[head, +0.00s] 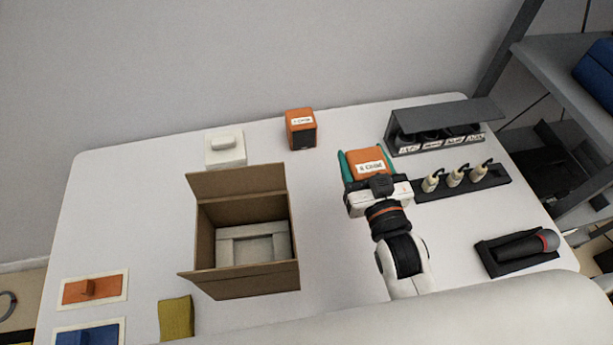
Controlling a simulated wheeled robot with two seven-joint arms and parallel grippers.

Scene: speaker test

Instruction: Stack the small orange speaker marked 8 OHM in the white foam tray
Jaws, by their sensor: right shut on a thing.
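My right gripper (367,158) is shut on an orange speaker (366,157), its teal fingers on either side of it. This speaker has a white OHM label; its number is too small to read surely. A second orange speaker (301,128) with a dark front and a similar label stands at the back of the table, left of my right gripper. Its number is also unclear. The pale foam tray (283,246) lies inside the open cardboard box, with a recess in its middle that looks empty. The held speaker is right of the box, apart from it. My left gripper is not in view.
A dark rack (445,125), a strip with white plugs (497,176) and a microphone-like tool (522,245) are at right. Orange (95,288) and blue (88,336) pieces lie front left.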

